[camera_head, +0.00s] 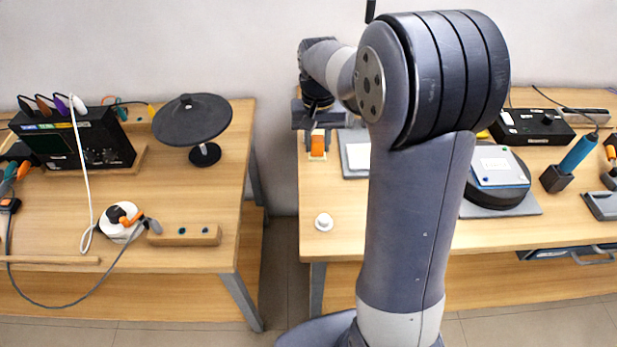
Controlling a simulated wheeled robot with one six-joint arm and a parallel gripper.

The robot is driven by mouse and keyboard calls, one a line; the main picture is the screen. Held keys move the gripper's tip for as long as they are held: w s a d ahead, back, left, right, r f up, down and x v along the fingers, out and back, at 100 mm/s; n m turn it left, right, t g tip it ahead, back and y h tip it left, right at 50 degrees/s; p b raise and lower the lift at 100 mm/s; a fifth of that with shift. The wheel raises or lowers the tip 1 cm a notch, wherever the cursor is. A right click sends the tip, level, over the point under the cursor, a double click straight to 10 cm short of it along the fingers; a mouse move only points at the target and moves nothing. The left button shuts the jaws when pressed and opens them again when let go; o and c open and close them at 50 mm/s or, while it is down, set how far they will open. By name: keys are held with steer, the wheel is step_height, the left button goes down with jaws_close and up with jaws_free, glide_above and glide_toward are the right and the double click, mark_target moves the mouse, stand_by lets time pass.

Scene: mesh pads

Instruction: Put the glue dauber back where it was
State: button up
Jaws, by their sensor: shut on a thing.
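My gripper (317,134) points down over the back left corner of the right table. It is shut on a small orange thing with a pale edge, which I take to be the glue dauber (317,146). Its lower end is close to the table top; I cannot tell whether it touches. The gripper hides its upper part. A small white round piece (324,222) sits on the table nearer the front left corner, apart from the gripper.
A grey pad (349,138) with a white sheet lies just right of the gripper, partly behind my arm. Farther right are a round black stand with a pale blue-edged plate (499,166), a black box (533,127) and a blue-handled tool (578,153). Bare wood lies in front of the gripper.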

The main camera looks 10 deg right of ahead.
mark_target(318, 138)
step_height(318, 138, down, 8)
steer(key=shift+f, duration=0.15)
steer(key=shift+f, duration=0.1)
steer(key=o, duration=0.9)
step_height(318, 138, up, 12)
steer(key=shift+r, duration=0.15)
stand_by(0.3)
